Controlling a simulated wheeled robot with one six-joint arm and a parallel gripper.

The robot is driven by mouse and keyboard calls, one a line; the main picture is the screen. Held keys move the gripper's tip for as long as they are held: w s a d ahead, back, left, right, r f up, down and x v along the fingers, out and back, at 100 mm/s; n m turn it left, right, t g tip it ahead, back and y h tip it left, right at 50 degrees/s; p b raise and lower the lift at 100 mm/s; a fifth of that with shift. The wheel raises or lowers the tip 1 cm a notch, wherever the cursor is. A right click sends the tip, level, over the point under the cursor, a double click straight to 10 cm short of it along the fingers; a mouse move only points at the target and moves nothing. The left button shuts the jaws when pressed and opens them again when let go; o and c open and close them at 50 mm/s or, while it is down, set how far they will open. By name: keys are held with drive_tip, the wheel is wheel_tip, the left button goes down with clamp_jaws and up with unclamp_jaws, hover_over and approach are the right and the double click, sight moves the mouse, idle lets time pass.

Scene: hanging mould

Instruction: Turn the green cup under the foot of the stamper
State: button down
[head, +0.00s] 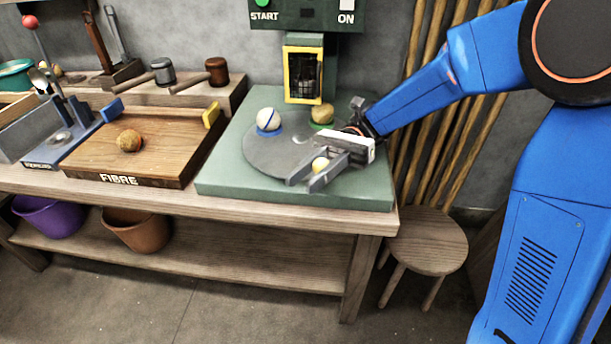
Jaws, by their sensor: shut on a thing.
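The green cup (322,122) holds a brown ball (322,112) and sits at the back right of the grey turntable (262,155). The stamper (304,70) stands behind, with a yellow frame around a dark cage; its foot is not clear to see. The green cup is in front of the frame and a little to its right. A blue cup (268,130) with a pale ball is at the back left of the disc. My gripper (309,180) is low over the disc's front right, shut on a pale yellow round thing (320,165) between its fingers.
A green base plate (350,192) bears the turntable. A wooden FIBRE tray (155,160) with a brown ball (129,140) lies to the left. Mallets (163,71) rest on the back shelf. A stool (427,242) stands right of the bench.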

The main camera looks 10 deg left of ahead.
idle(0.3)
drive_tip(key=c, duration=1.4)
unclamp_jaws()
drive_tip(key=shift+w, duration=0.15)
